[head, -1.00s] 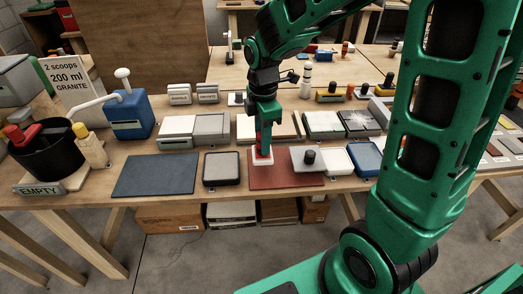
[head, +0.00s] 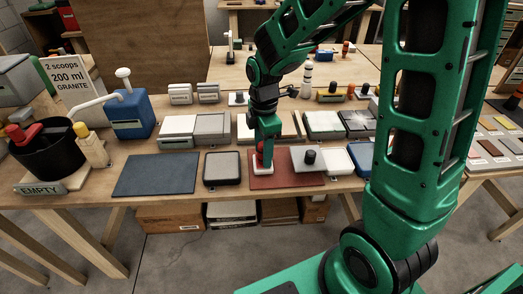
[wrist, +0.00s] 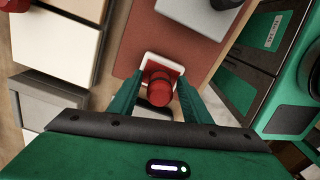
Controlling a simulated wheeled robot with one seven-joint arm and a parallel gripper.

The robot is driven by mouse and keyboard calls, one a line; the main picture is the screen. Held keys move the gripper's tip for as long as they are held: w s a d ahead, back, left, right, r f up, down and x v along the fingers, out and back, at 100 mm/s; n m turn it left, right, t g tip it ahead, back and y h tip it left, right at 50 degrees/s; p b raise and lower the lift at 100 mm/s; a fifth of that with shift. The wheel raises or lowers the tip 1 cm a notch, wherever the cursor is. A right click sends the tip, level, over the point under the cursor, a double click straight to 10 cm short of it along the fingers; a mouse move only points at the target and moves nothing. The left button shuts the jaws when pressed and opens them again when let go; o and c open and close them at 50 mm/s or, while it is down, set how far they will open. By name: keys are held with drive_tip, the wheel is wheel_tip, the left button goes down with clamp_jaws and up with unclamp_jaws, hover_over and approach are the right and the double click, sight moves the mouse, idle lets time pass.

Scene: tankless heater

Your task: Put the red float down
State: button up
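The red float has a white rectangular base and a red knobbed handle (head: 260,160). It is over the left part of the reddish-brown mat (head: 292,182), near its left edge. In the wrist view the float (wrist: 158,90) sits between my fingers, its white base beyond the handle. My gripper (head: 265,150) points down with its fingers on both sides of the handle and appears shut on it. The float looks roughly level, at or just above the mat; contact under the base is hidden.
A grey float with a black knob (head: 309,157) lies close to the right, with white and blue-edged pads beyond. A black-rimmed grey pad (head: 222,168) is close to the left, beside a dark blue mat (head: 156,174). The mat's front middle is bare.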

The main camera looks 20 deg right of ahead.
wheel_tip(320, 180, up, 12)
drive_tip(key=shift+r, duration=0.1)
idle(0.5)
drive_tip(key=s+d+f+m, duration=0.1)
drive_tip(key=s+d+m, duration=0.7)
drive_tip(key=s+m, duration=0.3)
drive_tip(key=s+d+f+m, duration=0.1)
drive_tip(key=s+d+m, duration=0.8)
drive_tip(key=s+m, duration=0.3)
drive_tip(key=shift+s+m, duration=0.15)
drive_tip(key=shift+m, duration=0.25)
drive_tip(key=shift+d, duration=0.1)
drive_tip(key=shift+w+f, duration=0.25)
drive_tip(key=shift+w, duration=0.35)
